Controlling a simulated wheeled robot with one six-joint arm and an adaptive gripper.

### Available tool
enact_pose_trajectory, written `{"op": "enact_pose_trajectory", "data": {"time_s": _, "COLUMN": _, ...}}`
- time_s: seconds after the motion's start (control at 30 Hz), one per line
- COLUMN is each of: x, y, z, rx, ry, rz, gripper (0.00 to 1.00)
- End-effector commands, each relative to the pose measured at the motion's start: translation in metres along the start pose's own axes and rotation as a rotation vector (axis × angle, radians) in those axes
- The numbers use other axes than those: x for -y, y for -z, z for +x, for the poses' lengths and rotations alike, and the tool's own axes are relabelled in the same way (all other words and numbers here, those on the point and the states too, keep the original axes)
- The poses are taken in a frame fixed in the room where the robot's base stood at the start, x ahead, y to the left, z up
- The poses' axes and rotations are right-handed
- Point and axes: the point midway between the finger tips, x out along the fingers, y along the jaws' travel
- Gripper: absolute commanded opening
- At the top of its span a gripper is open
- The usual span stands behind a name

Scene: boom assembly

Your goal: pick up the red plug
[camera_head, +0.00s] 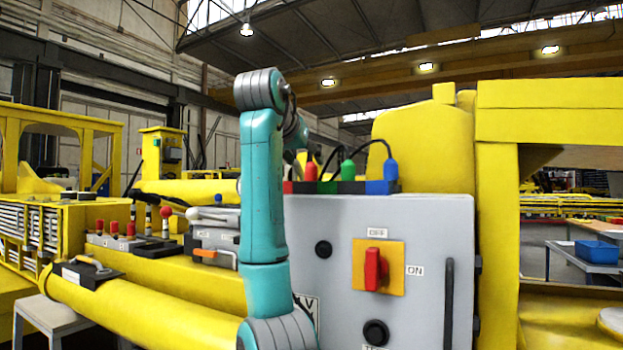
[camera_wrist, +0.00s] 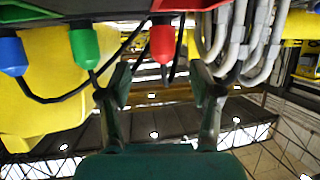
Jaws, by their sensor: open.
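The red plug (camera_head: 311,171) stands on the row of coloured sockets on top of the grey control box (camera_head: 410,220), just right of my upright arm. In the wrist view, the red plug (camera_wrist: 163,43) hangs in the upside-down picture from a red socket (camera_wrist: 190,5), with a black cable at its tip. My gripper (camera_wrist: 162,82) is open, with one finger to each side of the plug's line. The fingers look apart from the plug and nothing is between them. My arm hides part of the gripper in the head view.
A green plug (camera_head: 348,172) and a blue plug (camera_head: 390,169) stand to the right, with looping black cables. In the wrist view, grey hoses (camera_wrist: 240,45) hang close beside the right finger. The box front carries a red switch (camera_head: 375,269) and a black handle (camera_head: 448,303).

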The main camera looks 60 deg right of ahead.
Motion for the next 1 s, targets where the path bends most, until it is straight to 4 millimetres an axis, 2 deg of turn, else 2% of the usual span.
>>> {"op": "enact_pose_trajectory", "data": {"time_s": 0.17, "x": 0.0, "y": 0.001, "z": 0.009, "rx": 0.0, "ry": -0.002, "rz": 0.0, "gripper": 0.64}}
{"op": "enact_pose_trajectory", "data": {"time_s": 0.5, "x": 0.003, "y": 0.005, "z": 0.051, "rx": 0.001, "ry": -0.001, "rz": -0.001, "gripper": 0.64}}
{"op": "enact_pose_trajectory", "data": {"time_s": 0.77, "x": 0.004, "y": 0.005, "z": 0.054, "rx": -0.001, "ry": 0.001, "rz": 0.001, "gripper": 0.64}}
{"op": "enact_pose_trajectory", "data": {"time_s": 1.0, "x": 0.004, "y": 0.005, "z": 0.054, "rx": -0.001, "ry": 0.0, "rz": 0.0, "gripper": 0.04}}
